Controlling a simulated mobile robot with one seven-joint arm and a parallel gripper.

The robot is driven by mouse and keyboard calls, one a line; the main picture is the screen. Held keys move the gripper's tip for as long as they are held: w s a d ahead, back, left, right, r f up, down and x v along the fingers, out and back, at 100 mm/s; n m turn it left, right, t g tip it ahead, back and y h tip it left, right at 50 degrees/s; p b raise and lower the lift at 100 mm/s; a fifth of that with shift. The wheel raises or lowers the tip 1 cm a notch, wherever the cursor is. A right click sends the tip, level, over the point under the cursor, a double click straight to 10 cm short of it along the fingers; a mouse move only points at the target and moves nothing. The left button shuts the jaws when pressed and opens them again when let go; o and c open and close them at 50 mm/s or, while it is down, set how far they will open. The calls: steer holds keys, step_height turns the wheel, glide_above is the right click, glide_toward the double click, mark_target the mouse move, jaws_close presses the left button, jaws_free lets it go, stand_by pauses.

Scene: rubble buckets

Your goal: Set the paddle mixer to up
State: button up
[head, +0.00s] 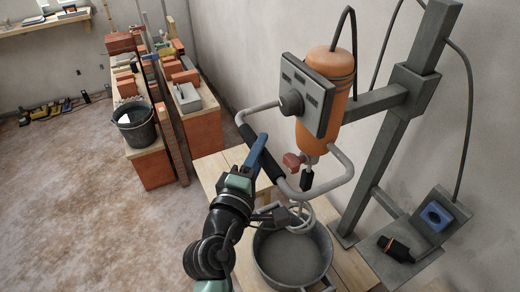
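The paddle mixer (333,80) has an orange body with a grey control box and a round dark knob (291,103) on its front. It hangs on a grey slanted stand (402,100). Its bent handle frame has black grips, and a red knob-like part (293,161) shows below the body. The pale spiral paddle (301,217) reaches down over a grey bucket (292,262), with its lower end at the bucket's mouth.
Wooden boards (213,171) lie under the bucket. A grey panel with a blue socket (436,215) and black-orange plug (397,248) stands right. Brick stacks and a dark bucket (136,124) stand back left.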

steer(key=o, duration=0.4)
steer(key=shift+r, duration=0.5)
steer(key=shift+o, duration=0.2)
steer(key=shift+f, duration=0.15)
steer(key=shift+s+f, duration=0.1)
steer(key=shift+s, duration=0.1)
steer(key=b+v, duration=0.4)
steer(key=v, duration=0.8)
steer(key=shift+s, duration=0.3)
steer(key=shift+a, duration=0.1)
